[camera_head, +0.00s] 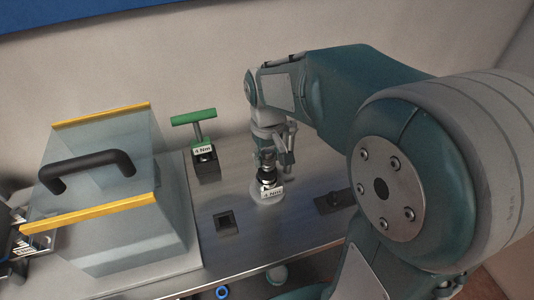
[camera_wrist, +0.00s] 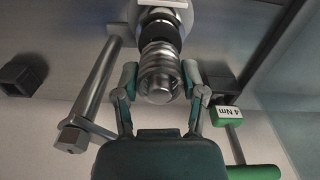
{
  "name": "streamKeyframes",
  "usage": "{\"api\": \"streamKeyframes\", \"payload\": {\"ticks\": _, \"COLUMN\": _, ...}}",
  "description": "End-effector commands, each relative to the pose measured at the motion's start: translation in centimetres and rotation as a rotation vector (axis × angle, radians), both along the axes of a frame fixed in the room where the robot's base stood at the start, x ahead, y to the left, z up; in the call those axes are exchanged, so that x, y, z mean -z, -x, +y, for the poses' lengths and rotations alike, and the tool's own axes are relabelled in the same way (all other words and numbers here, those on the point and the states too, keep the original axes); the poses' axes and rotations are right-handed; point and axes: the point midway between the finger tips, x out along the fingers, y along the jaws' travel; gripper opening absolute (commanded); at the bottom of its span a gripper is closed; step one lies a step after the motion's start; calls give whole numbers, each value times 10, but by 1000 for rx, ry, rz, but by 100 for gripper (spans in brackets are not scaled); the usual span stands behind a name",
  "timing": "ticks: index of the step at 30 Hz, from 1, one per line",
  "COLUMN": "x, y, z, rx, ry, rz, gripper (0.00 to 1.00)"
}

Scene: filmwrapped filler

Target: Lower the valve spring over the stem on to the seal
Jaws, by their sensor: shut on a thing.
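The valve spring (camera_wrist: 158,62) is a silver coil between my gripper's (camera_wrist: 158,78) two fingers in the wrist view. My gripper is shut on it. In the head view my gripper (camera_head: 268,155) points down over a round pale base (camera_head: 267,195) on the bench. A dark band (camera_wrist: 158,30) shows just beyond the coil, and a silver part with a white label (camera_wrist: 165,3) lies beyond that. The stem and the seal cannot be made out clearly. I cannot tell whether the spring touches the parts below it.
A green T-handled tool (camera_head: 195,118) labelled 4 Nm stands in a dark block on the left. A clear-sided box (camera_head: 130,230) with a black handle is farther left. A small dark square socket (camera_head: 225,223) and a dark plate (camera_head: 335,201) flank the base. A metal rod (camera_wrist: 95,85) stands close beside my gripper.

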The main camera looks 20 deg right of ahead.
Motion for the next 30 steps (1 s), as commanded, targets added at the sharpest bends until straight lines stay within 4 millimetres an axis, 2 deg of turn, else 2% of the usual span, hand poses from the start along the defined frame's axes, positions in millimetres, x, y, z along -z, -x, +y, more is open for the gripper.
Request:
{"api": "streamKeyframes", "payload": {"ticks": 20, "x": 15, "y": 0, "z": 0, "rx": 0, "ry": 0, "rz": 0, "gripper": 8}}
{"api": "streamKeyframes", "payload": {"ticks": 21, "x": 14, "y": 0, "z": 0, "rx": 0, "ry": 0, "rz": -1, "gripper": 72}}
{"api": "streamKeyframes", "payload": {"ticks": 22, "x": 14, "y": 0, "z": 0, "rx": 0, "ry": 0, "rz": -1, "gripper": 85}}
{"api": "streamKeyframes", "payload": {"ticks": 23, "x": 14, "y": 0, "z": 0, "rx": 0, "ry": 0, "rz": -1, "gripper": 94}}
{"api": "streamKeyframes", "payload": {"ticks": 30, "x": 14, "y": 0, "z": 0, "rx": 0, "ry": 0, "rz": -1, "gripper": 94}}
